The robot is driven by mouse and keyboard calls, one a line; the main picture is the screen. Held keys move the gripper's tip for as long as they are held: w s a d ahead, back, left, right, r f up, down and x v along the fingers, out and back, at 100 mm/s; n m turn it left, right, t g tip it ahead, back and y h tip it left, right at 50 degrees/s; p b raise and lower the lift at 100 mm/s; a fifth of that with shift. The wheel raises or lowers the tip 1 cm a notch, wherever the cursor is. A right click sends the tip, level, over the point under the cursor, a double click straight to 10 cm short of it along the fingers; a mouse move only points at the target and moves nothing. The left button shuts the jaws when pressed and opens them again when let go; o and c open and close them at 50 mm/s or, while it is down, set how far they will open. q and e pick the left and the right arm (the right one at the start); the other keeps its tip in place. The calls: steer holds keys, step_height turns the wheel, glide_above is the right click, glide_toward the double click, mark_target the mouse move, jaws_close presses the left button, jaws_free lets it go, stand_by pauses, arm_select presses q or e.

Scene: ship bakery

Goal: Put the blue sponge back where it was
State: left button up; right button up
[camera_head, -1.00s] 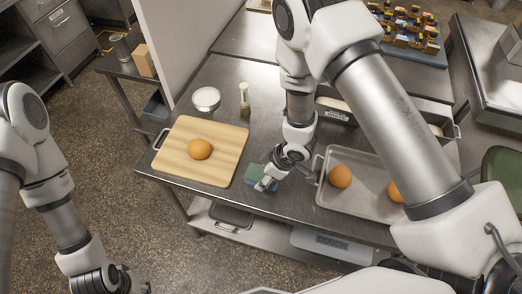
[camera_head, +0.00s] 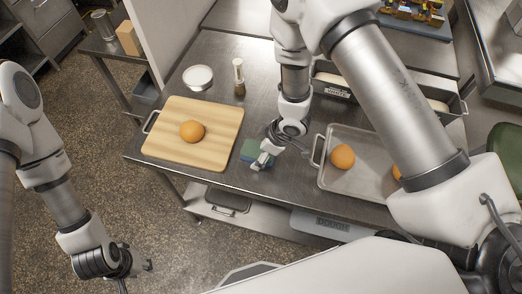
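The blue sponge (camera_head: 248,149), with a green upper face, is on the steel table between the cutting board and the metal tray. My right gripper (camera_head: 284,158) is low over the table at the sponge's right side. One fingertip overlaps the sponge's near right part, and the other seems spread toward the tray handle. It looks open, and I cannot tell whether it touches the sponge. My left gripper (camera_head: 137,277) hangs over the floor at the lower left, away from the table, open and empty.
The cutting board (camera_head: 226,150) holds a round bun (camera_head: 192,132). The metal tray (camera_head: 352,184) holds buns and lies close right of my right gripper. A white bowl (camera_head: 198,78) and a small bottle (camera_head: 239,78) stand behind the board. Bare table (camera_head: 262,105) shows behind the sponge.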

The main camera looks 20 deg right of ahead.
steer(key=v, duration=1.2)
